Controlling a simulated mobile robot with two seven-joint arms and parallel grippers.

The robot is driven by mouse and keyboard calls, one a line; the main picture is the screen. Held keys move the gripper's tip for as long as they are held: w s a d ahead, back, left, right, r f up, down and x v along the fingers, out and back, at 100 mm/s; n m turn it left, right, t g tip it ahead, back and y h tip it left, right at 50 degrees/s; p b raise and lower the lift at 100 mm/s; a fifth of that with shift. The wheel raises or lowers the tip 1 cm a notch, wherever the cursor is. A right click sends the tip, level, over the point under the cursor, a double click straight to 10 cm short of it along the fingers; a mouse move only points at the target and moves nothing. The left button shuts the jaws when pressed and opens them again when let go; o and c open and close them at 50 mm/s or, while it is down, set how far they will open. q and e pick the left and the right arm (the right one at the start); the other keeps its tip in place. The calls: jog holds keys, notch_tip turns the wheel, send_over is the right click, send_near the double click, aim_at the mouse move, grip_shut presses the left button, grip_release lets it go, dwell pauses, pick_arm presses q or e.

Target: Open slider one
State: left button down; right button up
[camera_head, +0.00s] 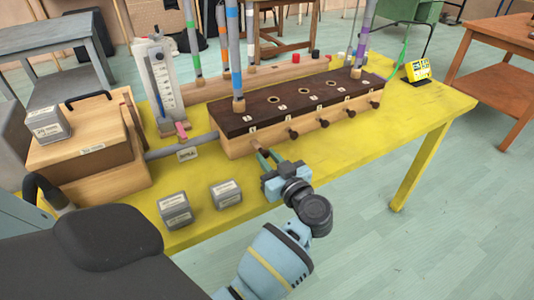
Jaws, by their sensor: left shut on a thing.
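A wooden box with a dark brown top (300,98) stands on the yellow table. Several slider knobs stick out of its front face, including dark ones such as the slider knob (294,134) second from the left. My left gripper (266,157) is at the near left end of this face, shut on the leftmost knob, slider one (256,147). The fingers partly hide this knob, and how far it is pulled out is hard to tell. My right gripper is not in view.
The yellow table (320,165) is bare right of my gripper. Two grey labelled blocks (226,194) (175,210) lie near its front edge. A wooden bellows-like box (85,150) joins the slider box by a grey pipe (180,146). Coloured tubes (236,60) rise above the dark top.

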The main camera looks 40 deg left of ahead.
pick_arm(q)
jog(key=shift+d, duration=0.1)
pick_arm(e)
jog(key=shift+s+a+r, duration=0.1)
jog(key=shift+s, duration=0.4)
pick_arm(q)
jog(key=c, duration=1.3)
grip_release()
jog(key=shift+o, duration=0.3)
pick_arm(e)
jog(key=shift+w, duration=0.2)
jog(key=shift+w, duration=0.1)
pick_arm(q)
jog(key=shift+s+d, duration=0.1)
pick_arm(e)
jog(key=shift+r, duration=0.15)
